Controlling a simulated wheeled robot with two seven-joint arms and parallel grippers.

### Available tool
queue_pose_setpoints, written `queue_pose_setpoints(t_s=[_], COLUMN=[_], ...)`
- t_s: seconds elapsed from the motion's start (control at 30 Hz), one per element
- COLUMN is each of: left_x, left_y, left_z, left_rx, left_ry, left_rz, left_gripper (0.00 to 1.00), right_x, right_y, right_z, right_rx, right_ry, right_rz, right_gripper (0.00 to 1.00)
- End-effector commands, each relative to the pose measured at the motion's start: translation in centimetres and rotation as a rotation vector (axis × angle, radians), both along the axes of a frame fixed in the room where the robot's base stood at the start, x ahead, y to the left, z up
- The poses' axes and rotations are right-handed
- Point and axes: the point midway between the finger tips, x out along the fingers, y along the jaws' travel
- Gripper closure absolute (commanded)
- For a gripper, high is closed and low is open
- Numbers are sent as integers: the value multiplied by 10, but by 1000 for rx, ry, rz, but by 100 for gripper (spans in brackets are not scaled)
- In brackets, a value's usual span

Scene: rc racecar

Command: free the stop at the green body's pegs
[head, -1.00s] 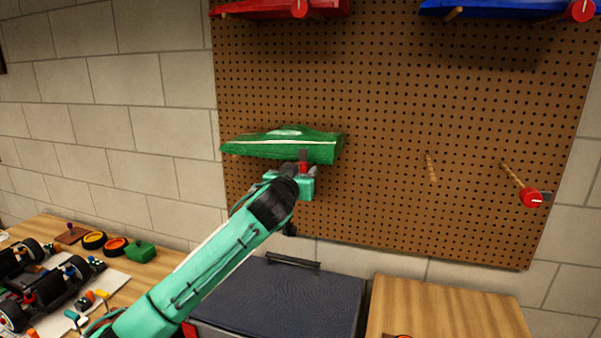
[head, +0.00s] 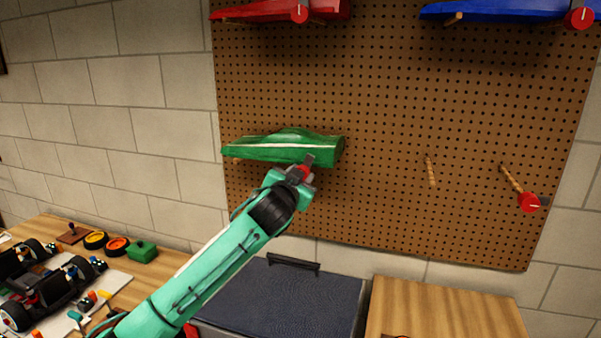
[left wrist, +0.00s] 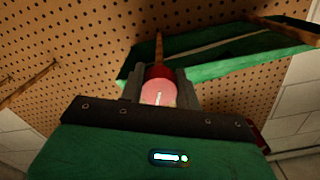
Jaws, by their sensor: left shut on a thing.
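The green body (head: 285,148) hangs on the pegboard, and its underside shows in the left wrist view (left wrist: 225,50). A wooden peg (left wrist: 159,46) comes out from the board beside it. My left gripper (head: 305,171) is just below the body's lower right part. Its two fingers (left wrist: 159,90) are shut on the round red stop (left wrist: 158,72), which sits at the peg's near end and has a white mark on its face. I cannot tell whether the stop has turned free of the peg. My right gripper is not in view.
A red body (head: 270,10) and a blue body (head: 510,8) hang above with red stops. A dark-topped box (head: 285,300) is below; a chassis (head: 50,290) lies on the left bench.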

Motion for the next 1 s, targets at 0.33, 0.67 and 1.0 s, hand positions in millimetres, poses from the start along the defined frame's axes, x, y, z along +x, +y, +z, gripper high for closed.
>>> queue_pose_setpoints(t_s=[0.33,0.67,1.0], left_x=[0,1,1], left_y=[1,2,2], left_z=[2,3,4], left_rx=[315,614,894], left_ry=[-100,-197,-288], left_rz=[0,-1,-1], left_gripper=[90,90,90], right_x=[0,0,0], right_y=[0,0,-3], right_z=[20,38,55], right_rx=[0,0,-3], right_ry=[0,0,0], right_rz=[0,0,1], right_gripper=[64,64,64])
